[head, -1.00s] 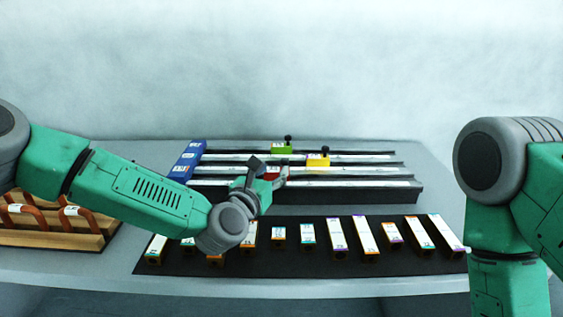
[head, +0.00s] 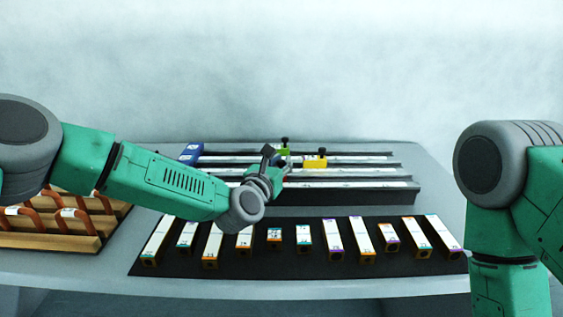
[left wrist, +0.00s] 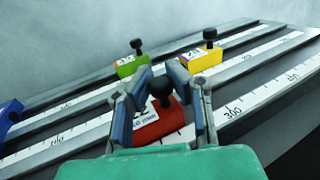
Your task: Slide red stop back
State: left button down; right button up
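The red stop (left wrist: 158,124), with a black knob and a white label, sits on the nearest rail in the left wrist view. In the head view it is hidden behind my left gripper (head: 276,163). In the left wrist view, my left gripper (left wrist: 159,74) has its fingers apart, one on each side of the red stop and its knob. I see gaps beside the knob; contact with the stop is not clear. My right gripper is out of view; only my right arm shows at the right of the head view.
A green stop (head: 284,149) and a yellow stop (head: 316,162) sit on the farther rails, close to my left gripper. Blue end blocks (head: 190,152) stand at the rails' left. Several labelled bars lie on a black mat (head: 290,262) in front. A wooden rack (head: 50,243) stands at left.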

pick_arm(q)
jog(key=d+b, duration=0.3)
jog(key=d, duration=0.3)
jog(key=shift+d+f, duration=0.1)
jog(key=shift+d, duration=0.25)
jog(key=d+b, duration=0.1)
jog(key=d, duration=0.4)
jog(key=shift+d, duration=0.5)
jog(key=c, duration=1.9)
grip_release()
jog(key=shift+a+f, duration=0.1)
jog(key=shift+a, duration=0.1)
jog(key=o, duration=0.5)
jog(key=shift+s+a, duration=0.1)
jog(key=shift+a, duration=0.2)
jog(key=shift+s+a+r, duration=0.1)
jog(key=shift+a+r, duration=0.1)
jog(key=shift+r, duration=0.1)
jog(key=shift+a+f, duration=0.1)
jog(key=shift+a, duration=0.05)
jog(key=shift+s, duration=0.45)
jog(key=v, duration=1.1)
jog(key=shift+w+a+f, duration=0.1)
jog(key=shift+w+a, duration=0.05)
